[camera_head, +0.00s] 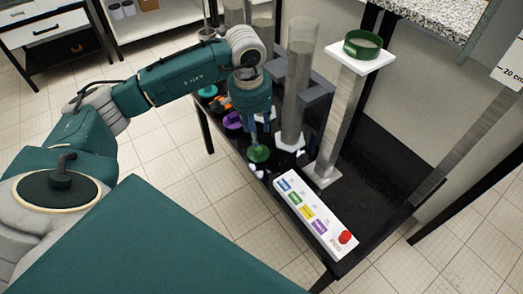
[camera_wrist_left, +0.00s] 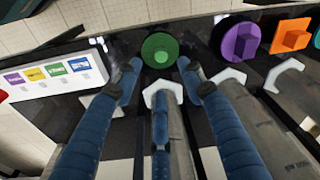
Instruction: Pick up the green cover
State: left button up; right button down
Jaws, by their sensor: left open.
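The green cover (camera_head: 258,154) is a round disc with a raised knob. It lies on the black bench top near the front edge, and in the left wrist view (camera_wrist_left: 160,48) it is at top centre. My left gripper (camera_head: 261,137) points down just above it. In the left wrist view its blue fingers (camera_wrist_left: 157,70) are spread, with two tips on either side of the cover's near edge. Nothing is held, and I see no clear contact. My right gripper is in neither view.
The purple cover (camera_head: 233,120) and orange cover (camera_wrist_left: 290,36) lie beside it. A white control panel (camera_head: 316,214) with coloured labels and a red button lies on the other side. A clear column (camera_head: 297,80) and a stand with a green sieve (camera_head: 362,45) rise behind.

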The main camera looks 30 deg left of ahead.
aim_at(258, 148)
pick_arm(q)
jog(key=f, duration=0.3)
jog(key=w+f+b, duration=0.1)
jog(key=f, duration=0.4)
jog(key=shift+w+a+f, duration=0.1)
jog(key=shift+w+f, duration=0.05)
jog(key=shift+f, duration=0.15)
jog(key=c, duration=0.9)
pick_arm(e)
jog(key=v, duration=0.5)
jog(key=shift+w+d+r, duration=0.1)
